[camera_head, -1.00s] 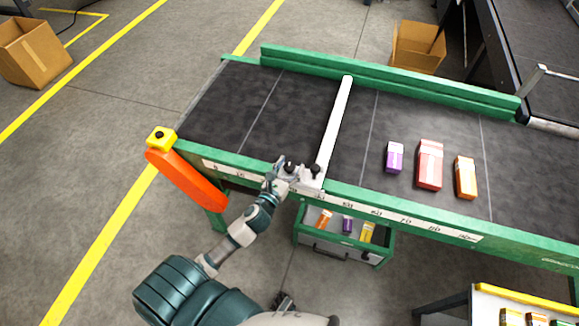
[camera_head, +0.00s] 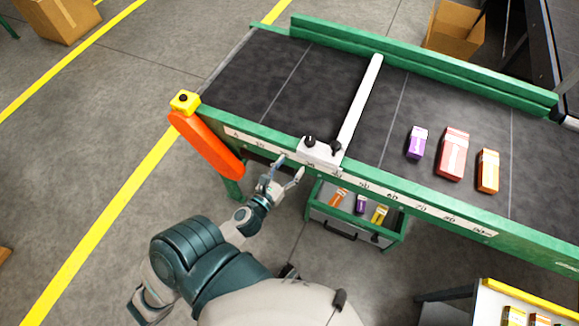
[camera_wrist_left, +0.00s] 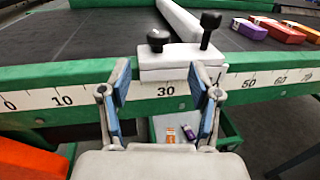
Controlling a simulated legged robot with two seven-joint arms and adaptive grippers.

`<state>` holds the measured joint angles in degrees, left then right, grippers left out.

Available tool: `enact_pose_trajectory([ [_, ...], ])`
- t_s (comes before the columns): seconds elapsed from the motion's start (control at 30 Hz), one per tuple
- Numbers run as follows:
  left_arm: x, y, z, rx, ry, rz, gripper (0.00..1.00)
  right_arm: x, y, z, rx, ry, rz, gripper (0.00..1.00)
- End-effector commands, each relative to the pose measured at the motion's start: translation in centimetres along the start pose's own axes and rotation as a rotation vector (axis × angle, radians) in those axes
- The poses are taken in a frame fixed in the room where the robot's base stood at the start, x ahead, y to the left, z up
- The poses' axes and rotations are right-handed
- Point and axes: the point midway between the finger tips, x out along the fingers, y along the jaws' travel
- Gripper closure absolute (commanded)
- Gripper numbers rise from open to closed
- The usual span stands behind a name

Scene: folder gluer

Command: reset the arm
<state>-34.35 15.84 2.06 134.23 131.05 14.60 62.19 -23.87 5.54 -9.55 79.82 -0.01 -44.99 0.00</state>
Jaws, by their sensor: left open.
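My left gripper (camera_head: 283,176) is open and empty, in front of the conveyor's green front rail and apart from the white stop bar's clamp block (camera_head: 318,152). In the left wrist view my open fingers (camera_wrist_left: 160,90) stand either side of the scale around 30, with the clamp block (camera_wrist_left: 178,60) and its two black knobs just beyond. The white bar (camera_head: 361,100) runs across the dark belt from the clamp. My right gripper is not clearly in view.
A purple box (camera_head: 417,143), a red box (camera_head: 452,154) and an orange box (camera_head: 488,171) stand on the belt. A green drawer (camera_head: 352,232) with small boxes hangs below the rail. An orange guard (camera_head: 207,143) and yellow button box (camera_head: 184,102) are at the left end.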

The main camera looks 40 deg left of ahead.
Motion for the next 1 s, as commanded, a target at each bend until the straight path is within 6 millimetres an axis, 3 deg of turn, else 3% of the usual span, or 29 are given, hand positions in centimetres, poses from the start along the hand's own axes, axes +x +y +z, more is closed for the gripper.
enact_pose_trajectory([
  [0.4,0.1,0.0,-0.1,0.012,0.0,-0.002,0.37,0.0,0.0,0.1,0.0,-0.001,0.001,0.37],
  [0.47,0.2,-0.2,-0.6,0.062,-0.002,-0.009,0.37,0.0,0.0,0.1,0.0,-0.001,0.001,0.37],
  [0.57,0.5,-1.2,-2.6,0.268,-0.007,-0.049,0.37,0.0,0.0,0.1,0.0,-0.001,0.001,0.37],
  [0.67,0.5,-3.4,-6.8,0.626,-0.004,-0.15,0.37,0.0,0.0,0.1,0.0,-0.002,0.001,0.37],
  [0.77,-0.3,-6.5,-13.2,1.048,0.005,-0.332,0.37,0.1,0.0,0.1,0.0,-0.002,0.001,0.37],
  [0.87,-2.4,-9.3,-20.6,1.447,0.008,-0.575,0.37,0.1,0.0,0.1,0.0,-0.002,0.001,0.37],
  [1.0,-7.4,-11.3,-31.1,1.916,-0.022,-0.996,0.37,0.1,0.0,0.1,0.0,-0.002,0.0,0.37],
])
